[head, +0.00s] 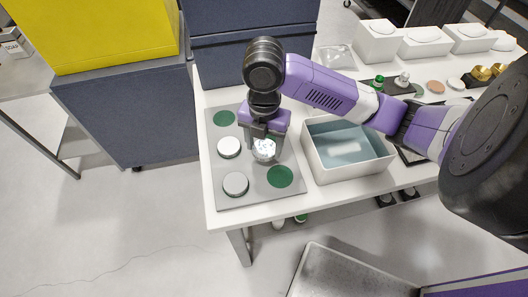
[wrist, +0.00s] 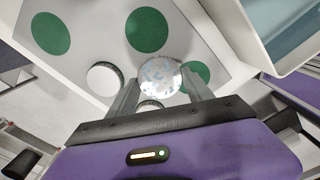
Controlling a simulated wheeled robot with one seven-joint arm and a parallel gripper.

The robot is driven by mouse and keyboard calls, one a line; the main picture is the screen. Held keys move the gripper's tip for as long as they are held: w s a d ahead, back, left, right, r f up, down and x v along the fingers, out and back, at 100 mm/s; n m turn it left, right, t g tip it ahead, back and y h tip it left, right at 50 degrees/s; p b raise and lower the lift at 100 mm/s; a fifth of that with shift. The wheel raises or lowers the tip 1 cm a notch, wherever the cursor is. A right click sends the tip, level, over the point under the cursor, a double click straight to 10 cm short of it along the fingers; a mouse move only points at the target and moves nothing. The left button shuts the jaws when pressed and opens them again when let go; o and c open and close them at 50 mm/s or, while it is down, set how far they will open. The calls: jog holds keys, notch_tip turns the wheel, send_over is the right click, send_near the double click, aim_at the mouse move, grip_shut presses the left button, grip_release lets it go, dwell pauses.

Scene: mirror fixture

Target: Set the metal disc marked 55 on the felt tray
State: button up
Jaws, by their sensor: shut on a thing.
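My gripper (head: 263,141) is shut on a shiny metal disc (head: 264,152), held over the grey tray (head: 252,195). In the wrist view the disc (wrist: 160,76) sits between the two fingers; its face is mottled with glare, and I cannot read a number. The tray has round green patches, one at the back left (head: 224,118) and one at the front right (head: 280,177). In the wrist view three green patches show, one partly behind the disc (wrist: 197,76). I cannot tell whether the disc touches the tray.
Two pale discs stand on the tray's left side, one in the middle (head: 229,147) and one in front (head: 235,183). A white open bin (head: 350,172) with a blue-grey inside stands close on the right. Dark blue panels (head: 240,40) rise behind the tray.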

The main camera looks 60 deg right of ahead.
aim_at(264, 149)
jog(key=shift+f, duration=1.95)
jog(key=shift+f, duration=0.1)
jog(key=o, duration=1.3)
jog(key=shift+c, duration=0.2)
